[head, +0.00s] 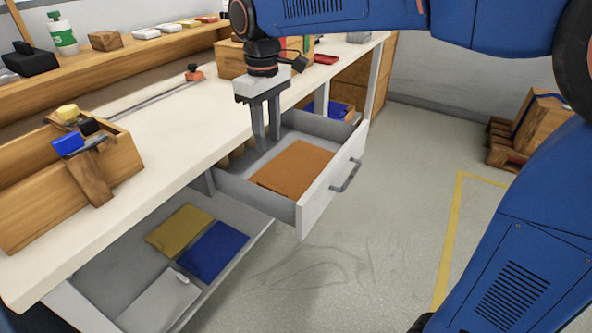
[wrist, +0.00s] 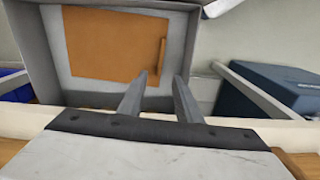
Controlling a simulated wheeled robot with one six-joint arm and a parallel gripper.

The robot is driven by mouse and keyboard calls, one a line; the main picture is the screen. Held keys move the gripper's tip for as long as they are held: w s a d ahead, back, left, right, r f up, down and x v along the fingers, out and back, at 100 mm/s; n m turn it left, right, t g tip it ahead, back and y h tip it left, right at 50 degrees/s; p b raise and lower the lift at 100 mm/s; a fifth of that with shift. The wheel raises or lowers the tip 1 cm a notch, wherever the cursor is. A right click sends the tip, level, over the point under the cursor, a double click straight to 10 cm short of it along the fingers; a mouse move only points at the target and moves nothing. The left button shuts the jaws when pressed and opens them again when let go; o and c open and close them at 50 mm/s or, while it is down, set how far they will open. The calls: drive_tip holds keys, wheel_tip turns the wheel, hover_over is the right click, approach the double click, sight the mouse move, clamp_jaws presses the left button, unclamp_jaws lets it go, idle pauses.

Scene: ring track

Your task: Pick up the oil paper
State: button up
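The oil paper is most likely the orange-brown sheet (head: 298,167) lying flat in the open grey drawer (head: 318,201). It also shows in the wrist view (wrist: 112,45), with a thin raised strip of the same colour along its right side. My gripper (head: 267,145) points down over the back part of the drawer, to the left of the sheet in the head view. In the wrist view my gripper (wrist: 159,80) has its two fingers apart with nothing between them. The fingers appear clear of the sheet.
The white worktop (head: 180,125) borders the drawer. A lower open tray (head: 120,262) holds a yellow sheet (head: 180,229), a blue sheet (head: 213,250) and a grey one. A wooden box (head: 112,160) stands on the worktop. The floor (head: 390,215) in front is clear.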

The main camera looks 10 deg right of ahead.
hover_over(271, 187)
wheel_tip(271, 187, down, 10)
drive_tip(key=shift+w+d+r, duration=0.1)
drive_tip(key=shift+w, duration=0.05)
drive_tip(key=shift+s+f, duration=0.2)
drive_tip(key=shift+f, duration=2.45)
clamp_jaws()
